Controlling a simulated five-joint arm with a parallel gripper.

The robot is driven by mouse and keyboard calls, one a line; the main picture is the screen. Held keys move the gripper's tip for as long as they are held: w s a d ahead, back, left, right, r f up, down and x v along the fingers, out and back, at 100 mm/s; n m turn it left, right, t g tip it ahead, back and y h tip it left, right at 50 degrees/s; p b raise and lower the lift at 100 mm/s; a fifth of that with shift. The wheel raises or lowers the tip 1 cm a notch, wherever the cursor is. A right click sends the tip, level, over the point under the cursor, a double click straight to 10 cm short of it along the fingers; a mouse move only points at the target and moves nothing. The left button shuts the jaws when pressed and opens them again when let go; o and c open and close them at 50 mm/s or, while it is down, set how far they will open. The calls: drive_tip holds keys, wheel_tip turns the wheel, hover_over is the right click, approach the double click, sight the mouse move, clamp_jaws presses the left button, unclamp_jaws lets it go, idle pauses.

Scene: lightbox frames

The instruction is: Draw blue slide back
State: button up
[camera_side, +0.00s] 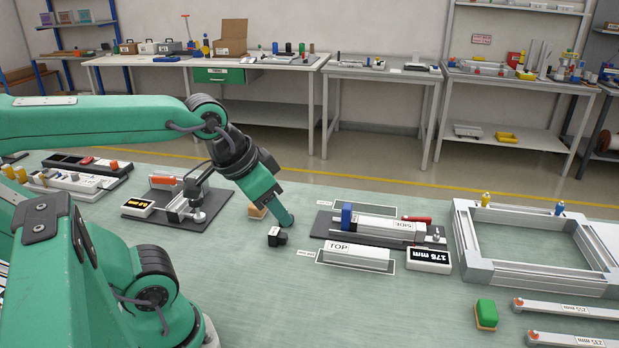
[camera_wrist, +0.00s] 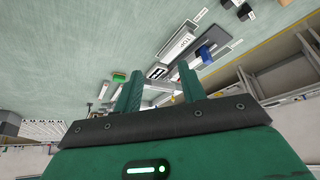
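The blue slide (camera_side: 346,215) stands at the left end of a measuring fixture on a dark base (camera_side: 322,227). A light bar marked SIDE (camera_side: 385,227) lies in the fixture, to the right of the slide. A red-handled part (camera_side: 416,219) is at its right end. In the wrist view the blue slide (camera_wrist: 205,53) shows beyond the right finger. My gripper (camera_side: 286,220) is above the table, left of the fixture and apart from the slide. In the wrist view my gripper (camera_wrist: 160,71) has its two green fingers spread, with nothing held between them.
A bar marked TOP (camera_side: 354,257) lies in front of the fixture, beside a 175 mm display (camera_side: 428,259). A small black block (camera_side: 277,237) sits near my gripper. A second fixture (camera_side: 185,205) stands left, a metal frame (camera_side: 480,268) right. The front middle table is clear.

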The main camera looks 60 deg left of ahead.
drive_tip(key=shift+o, duration=1)
drive_tip(key=shift+w+r, duration=0.1)
drive_tip(key=shift+w, duration=0.2)
drive_tip(key=m+g, duration=0.6)
drive_tip(key=m, duration=0.3)
hover_over(347, 206)
drive_tip(key=f, duration=1.3)
drive_tip(key=shift+s+d+f, duration=0.15)
drive_tip(key=shift+d+f, duration=0.05)
drive_tip(key=shift+f, duration=0.05)
drive_tip(key=shift+a+f, duration=0.2)
drive_tip(key=shift+f, duration=0.1)
drive_tip(key=shift+f, duration=0.15)
drive_tip(key=shift+f, duration=3.75)
